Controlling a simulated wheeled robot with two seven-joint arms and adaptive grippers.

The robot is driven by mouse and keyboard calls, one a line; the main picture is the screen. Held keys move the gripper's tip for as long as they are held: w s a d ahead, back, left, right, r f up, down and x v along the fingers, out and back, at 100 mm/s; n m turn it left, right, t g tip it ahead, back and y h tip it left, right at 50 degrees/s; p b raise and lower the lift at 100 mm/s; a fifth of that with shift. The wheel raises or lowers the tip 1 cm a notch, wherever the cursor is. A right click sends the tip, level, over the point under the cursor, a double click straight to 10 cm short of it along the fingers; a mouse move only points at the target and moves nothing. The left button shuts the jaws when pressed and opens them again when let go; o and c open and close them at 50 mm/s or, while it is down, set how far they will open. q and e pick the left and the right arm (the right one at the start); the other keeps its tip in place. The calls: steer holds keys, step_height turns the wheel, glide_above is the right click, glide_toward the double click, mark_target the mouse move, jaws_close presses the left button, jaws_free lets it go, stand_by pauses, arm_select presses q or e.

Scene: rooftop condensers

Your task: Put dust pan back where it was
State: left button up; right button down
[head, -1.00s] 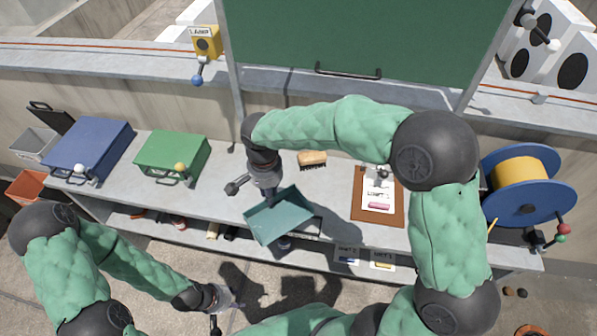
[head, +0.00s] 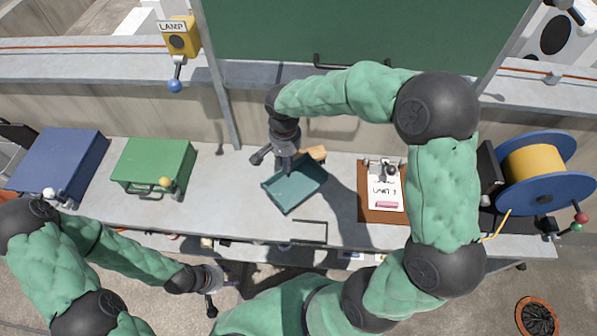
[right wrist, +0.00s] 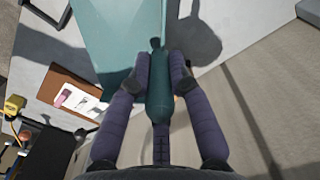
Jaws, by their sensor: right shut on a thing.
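The teal dust pan (head: 296,186) is over the middle of the grey bench in the head view, tilted, with its shadow on the bench top. My right gripper (head: 285,160) is shut on its handle. In the right wrist view the two fingers (right wrist: 160,75) close around the teal handle (right wrist: 159,95), and the pan's tray (right wrist: 120,30) extends beyond them. I cannot tell whether the pan touches the bench. My left gripper (head: 212,290) is low at the front of the bench, away from the pan; its fingers are too small to read.
A brush (head: 314,153) lies just behind the pan. A clipboard (head: 380,205) lies to the right, with a cable reel (head: 540,172) beyond it. A green box (head: 153,165) and a blue box (head: 58,163) stand at left. Bare bench (head: 222,190) lies between green box and pan.

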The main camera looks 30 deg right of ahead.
mark_target(298, 168)
steer(key=d+f, duration=0.1)
steer(key=f, duration=0.1)
steer(key=d+f, duration=0.2)
steer(key=shift+d+b, duration=0.1)
steer(key=shift+b, duration=0.3)
steer(key=shift+d+f+b, duration=0.15)
steer(key=shift+f+b, duration=0.1)
steer(key=shift+f, duration=0.7)
steer(key=shift+d+f+b, duration=0.15)
steer(key=shift+f+b, duration=0.05)
steer(key=shift+f, duration=0.75)
steer(key=shift+f, duration=0.15)
steer(key=c, duration=1.1)
jaws_free()
steer(key=shift+c, duration=0.2)
steer(key=shift+r, duration=0.35)
step_height(298, 168, up, 12)
steer(key=p, duration=0.2)
steer(key=shift+f+p, duration=0.2)
steer(key=shift+p, duration=0.2)
